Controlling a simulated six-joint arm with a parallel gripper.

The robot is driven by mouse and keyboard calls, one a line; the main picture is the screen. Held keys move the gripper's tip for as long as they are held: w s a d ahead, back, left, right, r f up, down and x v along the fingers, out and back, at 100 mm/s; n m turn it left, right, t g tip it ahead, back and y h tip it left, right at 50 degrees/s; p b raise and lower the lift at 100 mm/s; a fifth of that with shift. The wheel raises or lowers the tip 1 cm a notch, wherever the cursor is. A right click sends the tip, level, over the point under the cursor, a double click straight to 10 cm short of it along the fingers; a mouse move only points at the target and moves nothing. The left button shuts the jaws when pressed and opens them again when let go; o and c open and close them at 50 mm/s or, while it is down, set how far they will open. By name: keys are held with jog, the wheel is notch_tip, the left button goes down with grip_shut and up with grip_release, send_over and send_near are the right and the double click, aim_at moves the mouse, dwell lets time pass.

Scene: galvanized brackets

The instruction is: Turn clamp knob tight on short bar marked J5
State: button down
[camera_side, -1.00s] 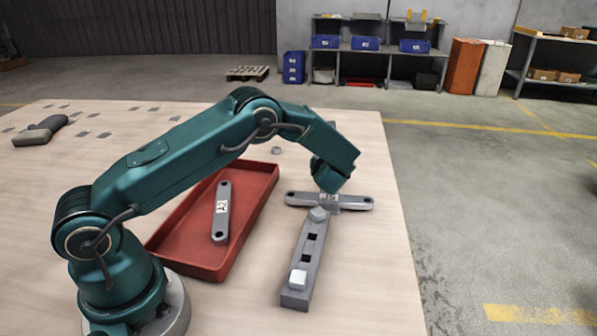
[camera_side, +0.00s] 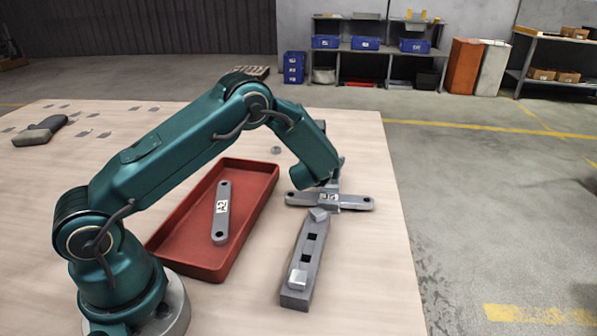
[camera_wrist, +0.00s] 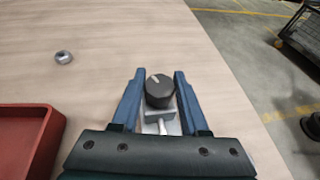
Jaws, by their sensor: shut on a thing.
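A short grey bar (camera_side: 300,199) with a hole at each end lies crosswise at the far end of a grey bracket (camera_side: 293,297). Its white label (camera_side: 328,200) is too small to read surely. In the wrist view, a round dark clamp knob (camera_wrist: 159,93) with a pale pointer line stands between the blue fingers of my gripper (camera_wrist: 160,76). My gripper is shut on the knob. A grey clamp part (camera_wrist: 160,124) shows just below it. In the side view my wrist hides the knob and most of the gripper.
A red tray (camera_side: 265,170) left of the bracket holds another labelled bar (camera_side: 221,213). A loose nut (camera_wrist: 63,57) lies on the table beyond the tray. A dark-handled tool (camera_side: 40,131) lies far left. The table right of the bracket is clear up to its edge.

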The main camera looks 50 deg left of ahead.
jog(key=shift+a+r+m+t+h, duration=0.15)
jog(key=shift+m+t+h, duration=0.35)
jog(key=shift+m+h, duration=0.6)
jog(key=shift+d, duration=0.2)
jog(key=shift+c, duration=2.1)
grip_release()
jog(key=shift+v, duration=2.55)
